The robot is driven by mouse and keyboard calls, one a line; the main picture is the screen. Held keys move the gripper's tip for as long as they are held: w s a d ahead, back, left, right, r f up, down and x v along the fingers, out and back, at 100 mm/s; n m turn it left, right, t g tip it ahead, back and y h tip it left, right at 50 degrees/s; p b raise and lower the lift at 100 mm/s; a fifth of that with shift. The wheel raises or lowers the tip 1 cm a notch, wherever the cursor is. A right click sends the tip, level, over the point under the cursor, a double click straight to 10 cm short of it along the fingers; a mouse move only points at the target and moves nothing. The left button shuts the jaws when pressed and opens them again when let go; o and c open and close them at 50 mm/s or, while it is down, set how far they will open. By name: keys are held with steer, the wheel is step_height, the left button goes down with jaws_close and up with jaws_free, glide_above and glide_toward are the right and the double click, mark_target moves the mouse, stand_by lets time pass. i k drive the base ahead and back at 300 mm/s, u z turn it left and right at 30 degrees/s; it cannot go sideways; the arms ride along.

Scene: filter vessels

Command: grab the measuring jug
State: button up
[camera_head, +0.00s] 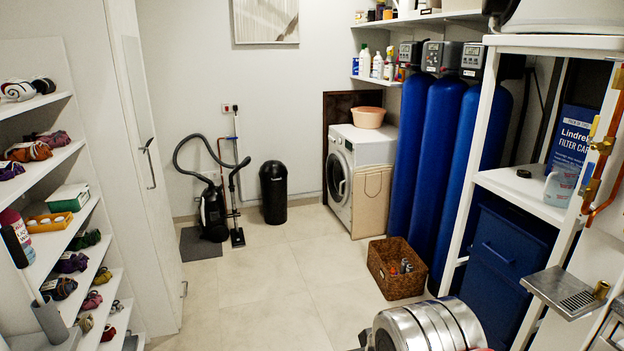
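A translucent, pale container with faint reddish marks (562,186) stands on the white shelf at the right, in front of a blue box. It may be the measuring jug, but it is too small to be sure. Nothing else in view clearly looks like a jug. My gripper's fingers do not show. A silver ribbed cylinder at the bottom edge, right of centre, looks like part of my arm, but I cannot tell for certain.
The white shelf unit (521,192) has a blue cabinet (500,258) below. Copper pipes (607,165) and a metal drip tray (565,292) are at the right. Blue tanks (443,150) and a wicker basket (397,284) stand behind. The tiled floor (270,290) is clear in the middle.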

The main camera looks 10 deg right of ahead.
mark_target(560, 182)
steer(key=z, duration=0.2)
steer(key=i, duration=1.45)
steer(key=z, duration=0.5)
steer(key=i, duration=0.8)
steer(key=z, duration=0.8)
steer(key=i, duration=0.75)
steer(key=z, duration=0.5)
steer(key=i, duration=0.55)
steer(key=z, duration=0.3)
